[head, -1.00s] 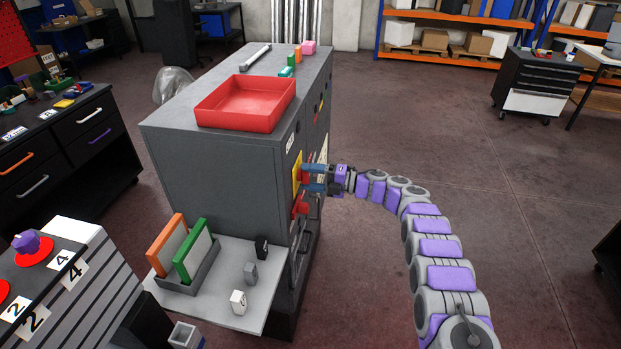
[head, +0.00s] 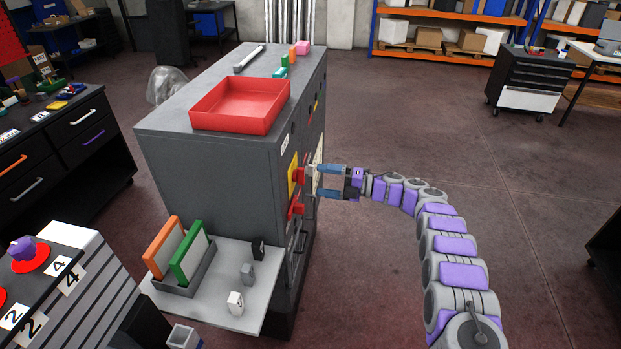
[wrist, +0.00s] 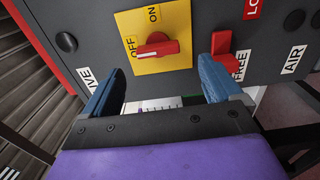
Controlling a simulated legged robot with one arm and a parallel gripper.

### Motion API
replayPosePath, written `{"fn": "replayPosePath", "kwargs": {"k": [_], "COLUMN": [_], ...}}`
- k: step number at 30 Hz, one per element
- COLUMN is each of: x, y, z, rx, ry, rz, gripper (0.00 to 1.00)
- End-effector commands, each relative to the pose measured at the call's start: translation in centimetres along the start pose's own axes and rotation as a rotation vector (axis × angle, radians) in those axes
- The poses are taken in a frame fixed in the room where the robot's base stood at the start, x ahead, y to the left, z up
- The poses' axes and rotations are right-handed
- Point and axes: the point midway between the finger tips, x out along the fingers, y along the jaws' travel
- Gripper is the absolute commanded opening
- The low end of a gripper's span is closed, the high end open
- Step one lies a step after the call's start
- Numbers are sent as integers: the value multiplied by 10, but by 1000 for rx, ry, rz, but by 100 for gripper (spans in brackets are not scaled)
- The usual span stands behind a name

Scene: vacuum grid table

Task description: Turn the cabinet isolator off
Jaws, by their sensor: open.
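The grey cabinet (head: 215,165) stands left of my arm in the head view. Its isolator is a red handle (wrist: 157,47) on a yellow plate (wrist: 165,62) marked ON and OFF. In the wrist view the handle lies across the picture, with its left end at the OFF label (wrist: 131,47) and the ON label above. The red handle (head: 299,174) also shows edge-on in the head view. My gripper (head: 321,180) is open and empty, a little off the panel. In the wrist view its two blue fingers (wrist: 160,78) stand below and either side of the handle, apart from it.
A second red handle (wrist: 222,48) sits right of the plate, close to my right finger; it also shows lower on the cabinet (head: 296,208). A red tray (head: 240,110) lies on top. A grey shelf (head: 215,312) juts out at the front.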

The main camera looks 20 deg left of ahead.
Motion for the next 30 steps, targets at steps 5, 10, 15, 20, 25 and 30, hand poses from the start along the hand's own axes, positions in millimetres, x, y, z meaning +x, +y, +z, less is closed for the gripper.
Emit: {"fn": "replayPosePath", "kwargs": {"k": [5,10,15,20,25,30], "x": [-41,-75,-98,-108,-109,-109], "y": [0,-1,-2,-2,-2,-2], "z": [1,1,1,1,1,1], "rx": [1,2,1,1,1,1], "ry": [-1,-1,-1,0,1,1], "rz": [0,0,-2,-3,-3,-3], "gripper": [92,92,92,92,92,92]}}
